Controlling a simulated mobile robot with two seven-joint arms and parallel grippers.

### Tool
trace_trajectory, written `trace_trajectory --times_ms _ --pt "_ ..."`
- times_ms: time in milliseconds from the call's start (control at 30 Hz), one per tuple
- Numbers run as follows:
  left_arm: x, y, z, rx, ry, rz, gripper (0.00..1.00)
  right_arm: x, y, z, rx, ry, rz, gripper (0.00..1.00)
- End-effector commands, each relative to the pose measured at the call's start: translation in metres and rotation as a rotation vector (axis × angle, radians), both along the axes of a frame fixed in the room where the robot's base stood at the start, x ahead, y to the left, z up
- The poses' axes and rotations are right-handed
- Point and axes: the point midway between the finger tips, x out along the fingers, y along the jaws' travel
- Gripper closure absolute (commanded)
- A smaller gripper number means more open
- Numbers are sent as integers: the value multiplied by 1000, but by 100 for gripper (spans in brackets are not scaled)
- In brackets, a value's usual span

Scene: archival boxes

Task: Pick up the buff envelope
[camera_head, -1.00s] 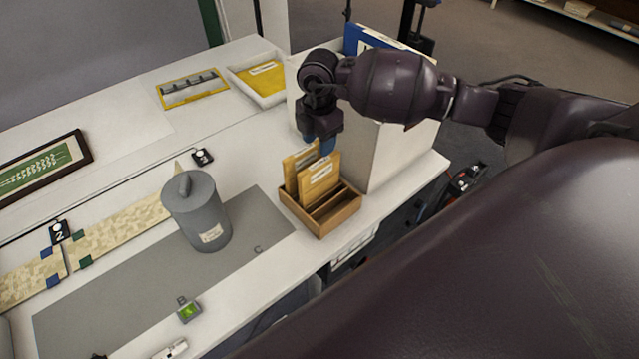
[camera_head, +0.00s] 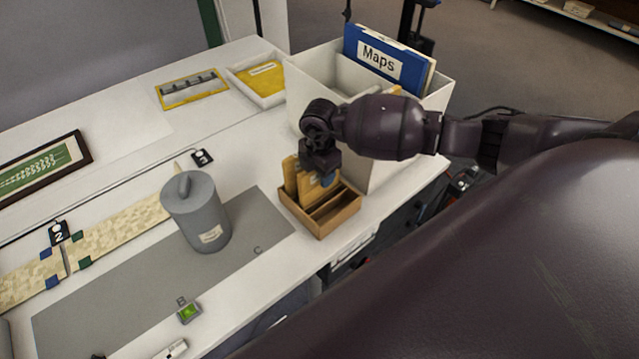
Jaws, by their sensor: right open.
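Two buff envelopes (camera_head: 291,178) stand upright in a small wooden divided box (camera_head: 330,218) near the front edge of the white table. In the head view, my right gripper (camera_head: 326,180) points down from above at the nearer envelope's top edge. It is open; its blue-tipped fingers overlap the envelope in the picture. The gripper hides much of both envelopes and their labels. I cannot tell whether the fingers touch or straddle the envelope. My left gripper is not in view.
A white bin (camera_head: 436,98) with a blue Maps binder (camera_head: 402,72) stands behind my right gripper. A grey lidded canister (camera_head: 203,222) stands left of the wooden box on a grey mat (camera_head: 120,285). A white tray (camera_head: 284,98) holds a yellow labelled item (camera_head: 262,76).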

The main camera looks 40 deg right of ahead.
Motion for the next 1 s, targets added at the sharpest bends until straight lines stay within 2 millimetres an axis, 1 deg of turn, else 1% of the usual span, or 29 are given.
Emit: trace_trajectory --times_ms 67,233,267,500,567,867,1000 --pt "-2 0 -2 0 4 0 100 0 0 -4 0 -1 0 53" --pt "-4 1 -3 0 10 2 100 0 0 -4 1 -2 0 53" --pt "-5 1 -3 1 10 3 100 0 0 -4 1 -2 0 55" --pt "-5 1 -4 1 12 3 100 0 0 -4 1 -1 0 92" --pt "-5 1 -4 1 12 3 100 0 0 -3 1 -1 0 100" --pt "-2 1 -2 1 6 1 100 1 0 -2 1 -2 0 100" --pt "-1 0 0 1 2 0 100 1 0 10 1 -3 1 100"
